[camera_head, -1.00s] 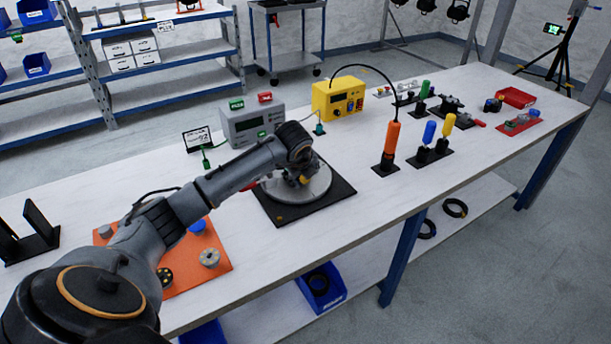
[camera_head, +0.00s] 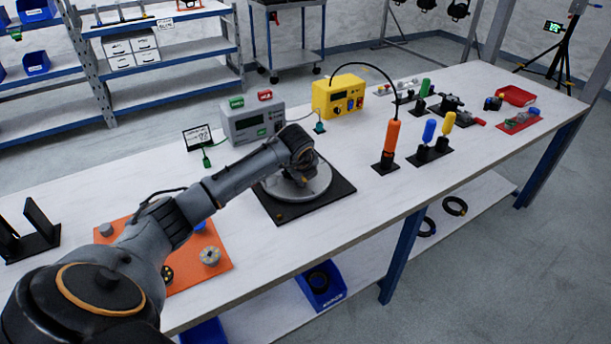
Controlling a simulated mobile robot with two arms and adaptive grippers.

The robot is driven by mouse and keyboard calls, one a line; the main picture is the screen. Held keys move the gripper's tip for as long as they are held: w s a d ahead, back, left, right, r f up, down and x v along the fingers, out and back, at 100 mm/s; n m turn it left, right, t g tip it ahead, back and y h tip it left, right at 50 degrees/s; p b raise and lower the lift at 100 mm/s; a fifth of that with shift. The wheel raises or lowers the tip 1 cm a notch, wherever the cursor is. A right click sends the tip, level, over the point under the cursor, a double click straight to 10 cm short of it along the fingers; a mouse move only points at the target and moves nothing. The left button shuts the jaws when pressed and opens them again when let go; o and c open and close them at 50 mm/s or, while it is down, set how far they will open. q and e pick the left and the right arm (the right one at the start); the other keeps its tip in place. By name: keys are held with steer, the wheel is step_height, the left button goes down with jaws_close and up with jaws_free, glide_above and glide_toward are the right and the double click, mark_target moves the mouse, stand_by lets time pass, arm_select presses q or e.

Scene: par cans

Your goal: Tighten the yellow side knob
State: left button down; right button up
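A grey round turntable-like fixture (camera_head: 321,187) sits on a black square base plate (camera_head: 335,200) in the middle of the table. My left arm reaches in from the left, and its wrist is above the fixture. My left gripper (camera_head: 299,176) points down at the fixture's rear left part, mostly hidden by the wrist and seen small and dark. I cannot tell whether its fingers are open or touch anything. No yellow side knob can be made out clearly; a small yellowish spot (camera_head: 280,216) shows at the plate's front left corner. My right gripper is out of view.
A grey meter box (camera_head: 250,122) and a yellow box (camera_head: 338,97) stand behind the fixture. An orange upright tool (camera_head: 391,140) and blue and yellow-handled tools (camera_head: 447,124) stand right. An orange board (camera_head: 215,262) lies partly under my arm. The table's front right is clear.

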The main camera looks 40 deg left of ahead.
arm_select(q)
steer(key=shift+w+r+g, duration=0.1)
steer(key=shift+w+g, duration=0.05)
steer(key=shift+g, duration=0.35)
steer(key=shift+w+d+m+g+y, duration=0.1)
steer(key=shift+w+m+g+y, duration=0.2)
steer(key=shift+g, duration=0.6)
steer(key=shift+d+g+y+b, duration=0.1)
steer(key=shift+g+y+b, duration=0.45)
steer(key=shift+g, duration=0.35)
steer(key=shift+w+m+g+y+b, duration=0.1)
steer(key=shift+m+g+y+b, duration=0.3)
steer(key=shift+g+b, duration=0.3)
steer(key=c, duration=1)
jaws_free()
